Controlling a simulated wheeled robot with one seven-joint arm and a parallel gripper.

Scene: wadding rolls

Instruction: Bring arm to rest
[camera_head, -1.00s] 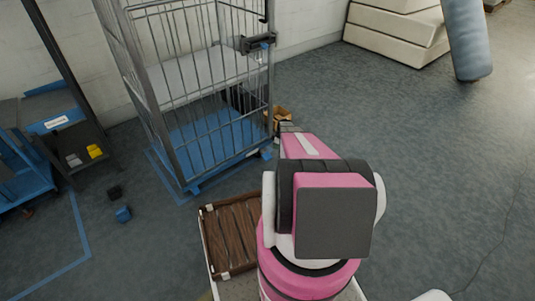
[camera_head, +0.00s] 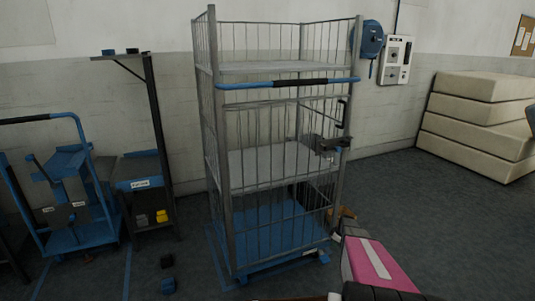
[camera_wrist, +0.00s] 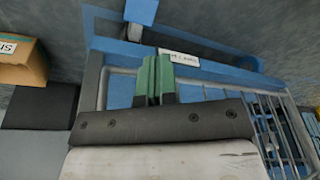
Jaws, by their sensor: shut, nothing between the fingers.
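My gripper (camera_wrist: 154,79) shows in the wrist view as two green fingers pressed together with nothing between them. It points toward the blue base of the wire cage trolley (camera_wrist: 120,65), where a white label (camera_wrist: 179,57) shows behind the fingers. I cannot tell how far the fingertips are from the trolley. In the head view my pink arm reaches in at the lower right, beside the front right corner of the trolley (camera_head: 232,170). The fingers are not clear there.
A cardboard box (camera_wrist: 22,62) and a dark box (camera_wrist: 40,107) lie left in the wrist view. A blue cart (camera_head: 70,238) and a shelf stand (camera_head: 140,185) are left of the trolley. Stacked cream pads (camera_head: 475,125) stand right, with open floor before them.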

